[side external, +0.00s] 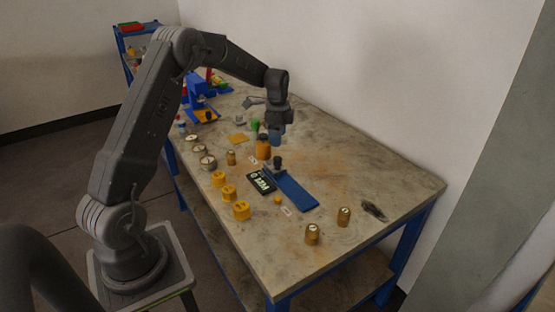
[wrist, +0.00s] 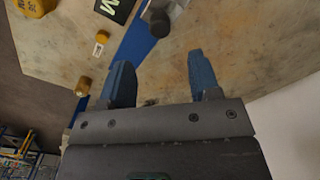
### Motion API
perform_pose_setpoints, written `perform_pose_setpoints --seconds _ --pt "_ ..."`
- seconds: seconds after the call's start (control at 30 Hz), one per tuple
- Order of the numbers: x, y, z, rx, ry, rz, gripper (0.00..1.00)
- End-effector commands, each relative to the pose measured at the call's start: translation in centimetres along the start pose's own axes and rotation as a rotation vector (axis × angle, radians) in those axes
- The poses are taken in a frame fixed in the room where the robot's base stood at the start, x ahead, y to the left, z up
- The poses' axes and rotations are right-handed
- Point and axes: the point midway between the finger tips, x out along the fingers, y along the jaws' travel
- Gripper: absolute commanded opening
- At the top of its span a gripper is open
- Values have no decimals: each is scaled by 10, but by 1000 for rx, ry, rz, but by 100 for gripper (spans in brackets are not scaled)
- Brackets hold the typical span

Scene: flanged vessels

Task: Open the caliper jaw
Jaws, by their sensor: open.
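The caliper looks to be the long blue bar (side external: 294,190) on the table, with a dark upright knob (side external: 278,163) at its far end. I cannot tell how far the caliper jaw is open.
A black display (side external: 261,182) lies left of the bar. Several yellow labelled cylinders (side external: 229,192) stand along the left edge. An orange vessel (side external: 263,149) stands near my gripper. The table's right side is mostly clear.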

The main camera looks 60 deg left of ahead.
Motion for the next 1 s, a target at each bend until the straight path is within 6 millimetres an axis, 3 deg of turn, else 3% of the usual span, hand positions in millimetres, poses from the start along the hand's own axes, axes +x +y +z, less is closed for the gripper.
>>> perform_pose_setpoints --seconds 0.2,0.43,0.87,1.0 --pt "47 1 0 0 -1 5 57" --pt "81 1 0 -1 0 1 57" --pt "92 0 0 -1 0 -1 57" --pt "92 0 0 -1 0 -1 46"
